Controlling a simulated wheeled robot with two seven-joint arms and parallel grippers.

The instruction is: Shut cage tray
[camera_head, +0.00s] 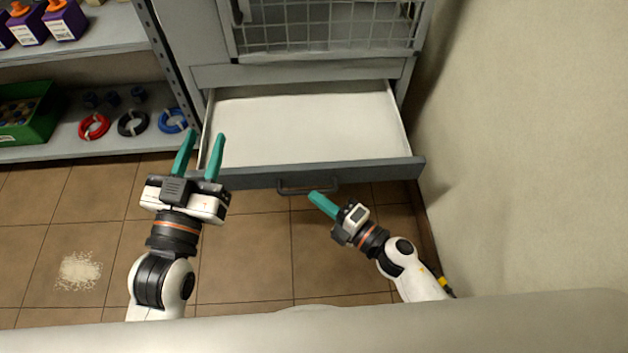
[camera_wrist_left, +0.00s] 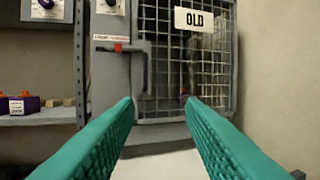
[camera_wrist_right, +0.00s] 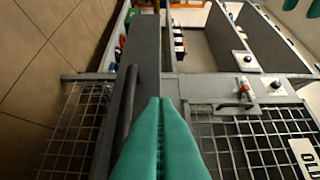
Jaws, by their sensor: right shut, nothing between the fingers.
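The cage tray (camera_head: 300,125) is a pale, empty drawer, pulled out below the mesh cage. Its grey front panel (camera_head: 240,177) carries a dark bar handle (camera_head: 308,188). A pale strip of the tray shows low in the left wrist view (camera_wrist_left: 160,165). My left gripper (camera_head: 204,136) is open and empty at the tray's left front corner, its fingers pointing toward the cabinet. My right gripper (camera_head: 313,196) is shut and empty, with its tips close to the handle. The right wrist view shows the handle (camera_wrist_right: 125,110) beside the fingers; I cannot tell whether they touch.
The mesh cage door (camera_wrist_left: 160,60) bears an OLD sign (camera_wrist_left: 200,20) and looks closed. Shelves (camera_head: 95,135) with coiled cables and a green bin (camera_head: 28,120) stand left. A wall (camera_head: 520,150) bounds the right. Pale grains (camera_head: 80,271) lie on the floor.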

